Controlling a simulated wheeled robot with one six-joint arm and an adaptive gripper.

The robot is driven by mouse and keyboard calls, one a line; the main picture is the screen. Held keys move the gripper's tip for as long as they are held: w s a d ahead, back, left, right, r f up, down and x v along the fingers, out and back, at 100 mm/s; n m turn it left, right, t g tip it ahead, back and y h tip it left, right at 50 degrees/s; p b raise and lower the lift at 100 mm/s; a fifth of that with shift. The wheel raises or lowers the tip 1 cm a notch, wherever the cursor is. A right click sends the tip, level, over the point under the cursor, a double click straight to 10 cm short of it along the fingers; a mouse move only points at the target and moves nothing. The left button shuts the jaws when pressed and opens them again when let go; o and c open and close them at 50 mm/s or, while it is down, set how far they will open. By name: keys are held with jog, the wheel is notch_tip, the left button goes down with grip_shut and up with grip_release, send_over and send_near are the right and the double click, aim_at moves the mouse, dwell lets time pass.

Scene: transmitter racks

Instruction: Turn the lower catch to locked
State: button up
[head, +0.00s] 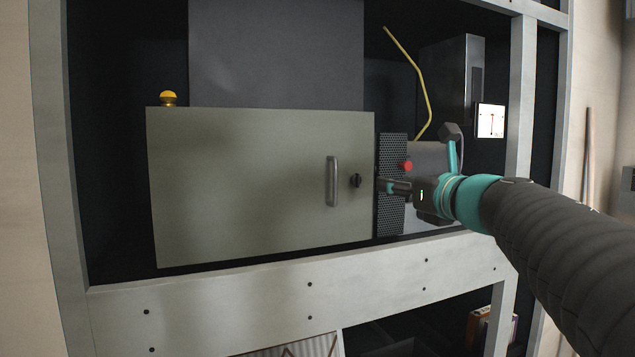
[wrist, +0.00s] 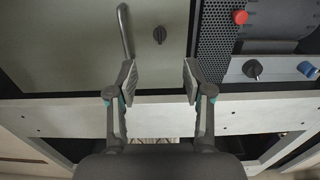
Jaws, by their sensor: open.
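A small round black catch (head: 356,181) is on the front of the grey-green cabinet door (head: 240,190), just right of a vertical bar handle (head: 332,181). It is the only catch I can make out on this door. In the wrist view the catch (wrist: 159,34) shows a narrow raised grip that looks roughly upright; any lock marking is too small to read. My gripper (head: 384,185) is just right of the catch in the head view. In the wrist view my gripper (wrist: 159,78) is open and empty, its fingers apart below the catch in the picture and not touching it.
Right of the door are a perforated panel (wrist: 215,45), a red button (wrist: 240,17), a black knob (wrist: 252,69) and a blue knob (wrist: 307,69). A pale rack beam (head: 220,305) runs below the door. A yellow beacon (head: 168,98) sits on top.

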aim_at(359, 175)
jog(key=x, duration=1.3)
jog(key=shift+w+a, duration=0.15)
jog(key=shift+w, duration=0.1)
jog(key=shift+p, duration=0.3)
grip_shut()
